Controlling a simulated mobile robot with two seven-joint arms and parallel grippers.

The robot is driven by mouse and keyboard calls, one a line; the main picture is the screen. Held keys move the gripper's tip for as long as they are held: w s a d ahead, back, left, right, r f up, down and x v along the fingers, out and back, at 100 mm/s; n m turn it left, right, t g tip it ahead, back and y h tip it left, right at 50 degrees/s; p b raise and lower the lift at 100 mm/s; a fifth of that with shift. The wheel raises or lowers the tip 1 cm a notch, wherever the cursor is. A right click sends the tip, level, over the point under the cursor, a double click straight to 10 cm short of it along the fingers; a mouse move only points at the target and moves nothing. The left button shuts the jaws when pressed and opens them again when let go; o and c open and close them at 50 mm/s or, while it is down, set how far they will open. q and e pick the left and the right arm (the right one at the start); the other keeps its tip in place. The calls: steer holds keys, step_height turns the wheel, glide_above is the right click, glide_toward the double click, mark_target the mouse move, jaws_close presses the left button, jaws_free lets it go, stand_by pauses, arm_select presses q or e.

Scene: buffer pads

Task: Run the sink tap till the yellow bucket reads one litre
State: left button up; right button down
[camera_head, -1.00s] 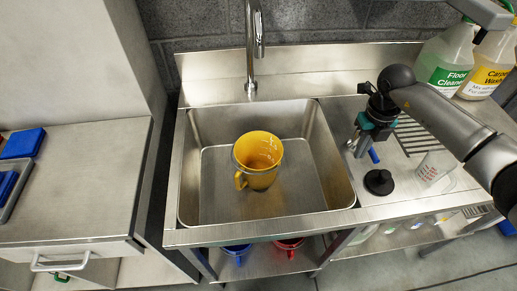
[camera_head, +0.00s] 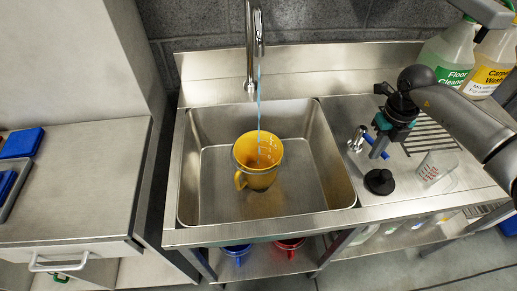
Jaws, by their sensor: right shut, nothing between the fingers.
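The yellow bucket (camera_head: 256,180) stands upright in the sink basin (camera_head: 212,208), its handle to the left. White scale marks show on its inner wall, too small to read. The tap spout (camera_head: 252,45) hangs above, and a thin blue stream of water (camera_head: 259,100) falls from it into the bucket. The water level inside cannot be made out. A silver valve (camera_head: 356,139) with a blue lever (camera_head: 375,146) stands on the counter right of the basin. My right gripper (camera_head: 376,155) is shut and empty, at the lever; whether it touches is unclear. My left gripper is out of view.
A black plug-like disc (camera_head: 379,182) and a clear measuring cup (camera_head: 436,168) lie on the right counter (camera_head: 410,195). Cleaner bottles (camera_head: 447,58) stand at the back right. A blue bucket (camera_head: 237,252) and a red one (camera_head: 289,245) sit below the sink.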

steer(key=shift+w+d+f+b, duration=0.1)
steer(key=shift+w+d+b, duration=0.1)
steer(key=shift+d+b, duration=0.45)
steer(key=shift+d, duration=0.45)
steer(key=shift+w, duration=0.1)
steer(key=shift+w+d+b, duration=0.4)
steer(key=shift+d+b, duration=0.3)
steer(key=shift+b, duration=0.05)
steer(key=r+p, duration=0.1)
steer(key=p, duration=0.1)
steer(key=a+r+p, duration=0.1)
steer(key=r, duration=0.1)
steer(key=s+r+p, duration=0.1)
steer(key=p, duration=0.1)
steer(key=shift+a+r+p, duration=0.25)
steer(key=shift+r+p, duration=0.05)
steer(key=shift+r, duration=0.1)
steer(key=shift+s+a+r+p, duration=0.1)
steer(key=shift+a+r+p, duration=0.2)
steer(key=shift+p, duration=0.15)
steer(key=shift+f, duration=0.1)
